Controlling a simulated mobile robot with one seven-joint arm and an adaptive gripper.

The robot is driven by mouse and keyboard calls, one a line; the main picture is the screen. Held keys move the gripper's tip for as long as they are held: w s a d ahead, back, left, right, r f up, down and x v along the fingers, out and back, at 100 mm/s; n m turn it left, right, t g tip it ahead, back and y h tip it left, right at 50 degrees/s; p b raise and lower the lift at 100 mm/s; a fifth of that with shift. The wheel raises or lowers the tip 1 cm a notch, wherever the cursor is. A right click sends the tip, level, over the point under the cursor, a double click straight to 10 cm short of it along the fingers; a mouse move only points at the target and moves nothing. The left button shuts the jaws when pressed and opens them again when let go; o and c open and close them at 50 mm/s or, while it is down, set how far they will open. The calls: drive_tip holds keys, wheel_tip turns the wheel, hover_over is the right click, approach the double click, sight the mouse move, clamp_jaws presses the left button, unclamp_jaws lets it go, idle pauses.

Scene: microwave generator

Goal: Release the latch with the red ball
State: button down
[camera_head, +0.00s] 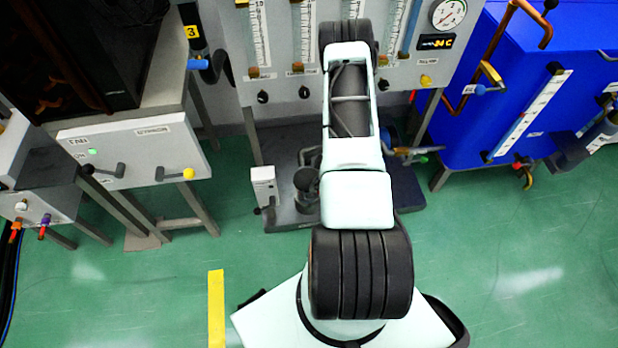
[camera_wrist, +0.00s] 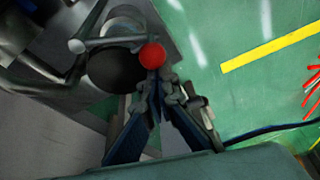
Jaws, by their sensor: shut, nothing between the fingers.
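The red ball (camera_wrist: 152,55) shows in the wrist view at the end of a grey metal bar, the latch lever (camera_wrist: 112,42). A dark round opening (camera_wrist: 115,70) lies just below and left of the ball. My gripper (camera_wrist: 162,78) is shut and empty, with its fingertips right at the lower edge of the ball. I cannot tell whether they touch it. In the head view my own arm hides the ball, the latch and my gripper.
A grey base unit (camera_head: 285,222) stands on the green floor under the gauge panel (camera_head: 285,95). A grey cabinet with levers (camera_head: 140,150) is at left and a blue tank (camera_head: 470,130) at right.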

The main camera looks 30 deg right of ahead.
drive_tip(key=s+d+n+g+y+b, duration=0.1)
drive_tip(key=s+d+n+g+b, duration=0.1)
drive_tip(key=s+d+n, duration=0.3)
drive_tip(key=shift+d+n+g, duration=0.2)
drive_tip(key=shift+n+g, duration=0.1)
drive_tip(key=shift+n, duration=1.1)
drive_tip(key=shift+d, duration=0.1)
drive_tip(key=a+r+p, duration=0.1)
drive_tip(key=a+p, duration=0.2)
drive_tip(key=a, duration=0.2)
drive_tip(key=p+v, duration=0.1)
drive_tip(key=v, duration=0.9)
drive_tip(key=shift+d, duration=0.35)
drive_tip(key=shift+w+f, duration=0.1)
drive_tip(key=shift+f, duration=0.05)
